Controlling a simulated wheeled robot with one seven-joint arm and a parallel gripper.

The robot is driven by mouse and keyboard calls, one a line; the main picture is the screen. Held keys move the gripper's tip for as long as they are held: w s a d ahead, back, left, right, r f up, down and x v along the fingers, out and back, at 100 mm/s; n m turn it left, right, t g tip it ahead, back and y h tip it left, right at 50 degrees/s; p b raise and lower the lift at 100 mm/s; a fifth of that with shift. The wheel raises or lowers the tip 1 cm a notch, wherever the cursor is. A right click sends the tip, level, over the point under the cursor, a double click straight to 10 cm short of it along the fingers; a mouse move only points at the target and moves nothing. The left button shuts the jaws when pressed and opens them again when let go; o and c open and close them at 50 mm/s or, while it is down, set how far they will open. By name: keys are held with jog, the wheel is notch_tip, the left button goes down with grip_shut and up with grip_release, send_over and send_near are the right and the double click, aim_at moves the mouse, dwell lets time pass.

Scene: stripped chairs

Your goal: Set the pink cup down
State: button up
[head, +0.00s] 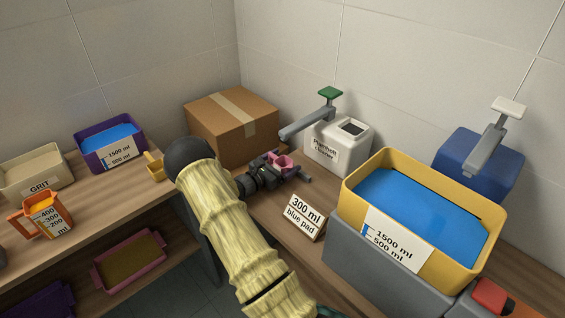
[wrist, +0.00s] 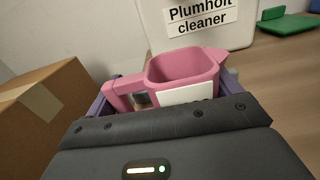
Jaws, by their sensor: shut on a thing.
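The pink cup (head: 282,162) is upright near the counter's back, in front of the Plumholt cleaner dispenser. In the wrist view the cup (wrist: 182,68) shows its open top, a handle on the left and a white label in front. My gripper (head: 292,174) is shut on the cup, with purple fingers on either side; it also shows in the wrist view (wrist: 165,88). I see no liquid inside, but the cup's bottom is hidden. I cannot tell whether its base touches the counter. A sign (head: 304,216) reads "300 ml blue pad"; no blue pad is clearly seen.
The white Plumholt cleaner dispenser (head: 338,145) has a grey spout arm and green lever. A cardboard box (head: 232,125) stands left of the cup. A yellow tub (head: 496,222) of blue liquid stands right. Bare wood (head: 275,207) shows between my arm and the sign.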

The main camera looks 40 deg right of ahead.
jog(key=o, duration=0.8)
jog(key=shift+s, duration=0.15)
jog(key=shift+r, duration=0.1)
jog(key=shift+a, duration=0.25)
jog(key=a, duration=1.1)
jog(key=shift+s+a, duration=0.25)
jog(key=shift+s, duration=0.15)
